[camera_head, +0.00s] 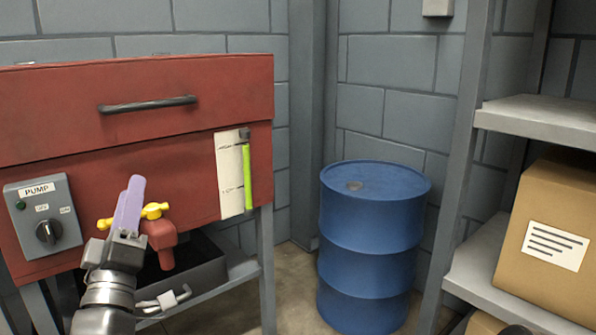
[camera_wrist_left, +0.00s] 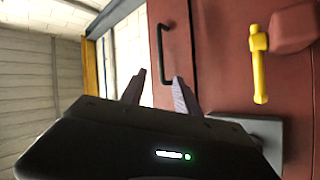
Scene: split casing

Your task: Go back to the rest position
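My left gripper (camera_head: 136,180) is raised in front of the red cabinet (camera_head: 190,95) in the head view, with its pale purple fingers pointing up. In the left wrist view my left gripper (camera_wrist_left: 160,76) shows two fingers apart with nothing between them, so it is open and empty. In the head view the gripper overlaps part of the yellow valve handle (camera_head: 155,210). In the left wrist view the yellow handle (camera_wrist_left: 259,70) is to the right, apart from the fingers. My right gripper is not recognisable in either view.
A grey pump switch box (camera_head: 42,215) is left of my gripper. A black tray (camera_head: 205,272) sits on a lower shelf. A blue drum (camera_head: 368,250) stands to the right. A grey rack (camera_head: 540,120) holds a cardboard box (camera_head: 545,270). Floor shows between cabinet and drum.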

